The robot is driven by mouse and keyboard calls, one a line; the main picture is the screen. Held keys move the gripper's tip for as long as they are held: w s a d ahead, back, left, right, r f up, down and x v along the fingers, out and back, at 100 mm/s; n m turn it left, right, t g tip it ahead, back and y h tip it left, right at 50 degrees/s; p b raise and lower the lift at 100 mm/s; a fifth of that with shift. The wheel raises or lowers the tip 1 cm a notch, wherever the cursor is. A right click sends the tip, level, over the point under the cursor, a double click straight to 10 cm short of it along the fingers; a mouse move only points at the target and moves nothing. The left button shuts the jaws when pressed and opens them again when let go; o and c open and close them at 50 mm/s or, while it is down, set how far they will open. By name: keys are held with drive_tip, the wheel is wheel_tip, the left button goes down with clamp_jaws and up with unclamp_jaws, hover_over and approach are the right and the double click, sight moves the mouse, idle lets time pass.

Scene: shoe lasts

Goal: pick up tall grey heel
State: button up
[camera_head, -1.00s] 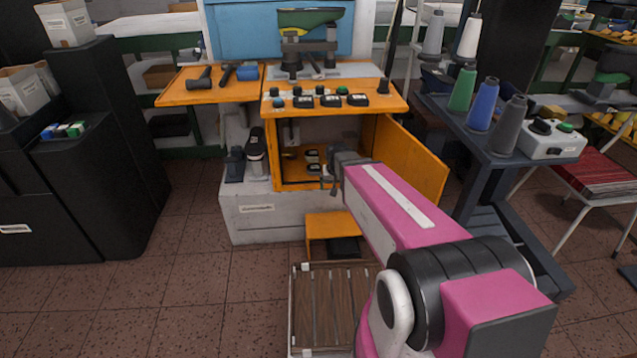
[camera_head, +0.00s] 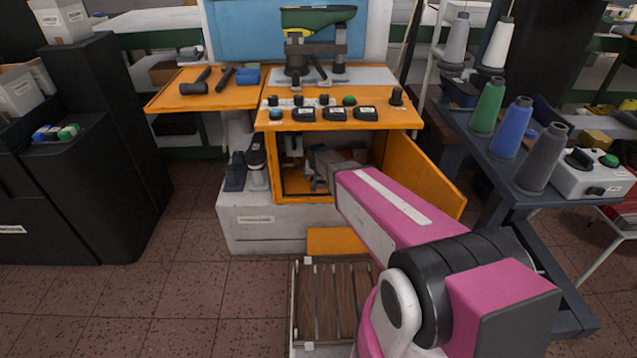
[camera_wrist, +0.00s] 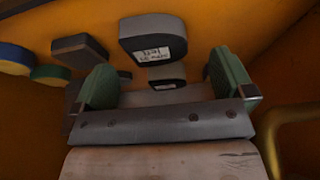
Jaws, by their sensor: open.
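My gripper (camera_head: 318,168) reaches into the open orange cabinet in the head view. In the wrist view its green-padded fingers (camera_wrist: 163,70) are apart, with nothing clasped between them. A dark grey heel block (camera_wrist: 152,32) with a white label lies just beyond the gap between the fingertips; it looks like the tall grey heel, but I cannot read the label clearly. A second labelled dark piece (camera_wrist: 166,77) shows between the fingers, partly hidden below the first. The head view does not show these pieces clearly behind my gripper.
The orange cabinet door (camera_head: 420,165) stands open at the right. A dark block (camera_wrist: 79,47) and green (camera_wrist: 50,73) and blue (camera_wrist: 14,58) round pieces lie left in the wrist view. The orange bench top (camera_head: 338,124) is above the opening.

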sight(318, 179)
drive_tip(key=x, duration=0.4)
drive_tip(key=shift+w+d+r, duration=0.15)
drive_tip(key=shift+w+r, duration=0.05)
drive_tip(key=shift+w, duration=0.15)
drive_tip(key=shift+f, duration=0.3)
drive_tip(key=c, duration=1)
drive_tip(key=shift+r, duration=0.15)
